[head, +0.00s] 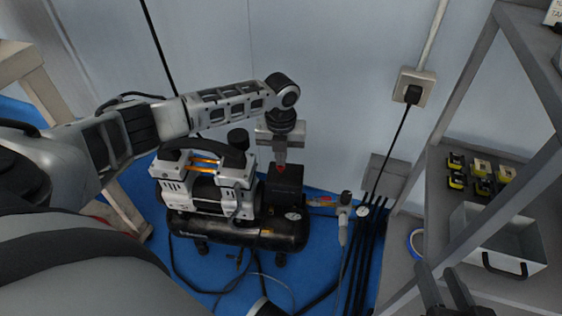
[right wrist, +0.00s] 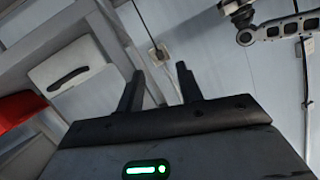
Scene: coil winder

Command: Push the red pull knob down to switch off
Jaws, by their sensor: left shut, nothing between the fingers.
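The red pull knob (head: 281,168) shows as a small red spot on top of the black switch box (head: 287,188) of the air compressor. My left gripper (head: 281,160) points straight down over it and is shut, with nothing held. Its fingertips are at the knob and hide part of it; I cannot tell whether they touch it. My right gripper (head: 452,288) is at the bottom right of the head view, away from the compressor. It also shows in the right wrist view (right wrist: 159,88), with its two fingers apart and nothing between them.
The compressor's black tank (head: 230,232) stands on a blue floor with hoses and cables around it. A wall socket (head: 413,88) with a plug is to the right. A grey shelf with a metal bin (head: 520,262) and several black-yellow items stands at the right.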

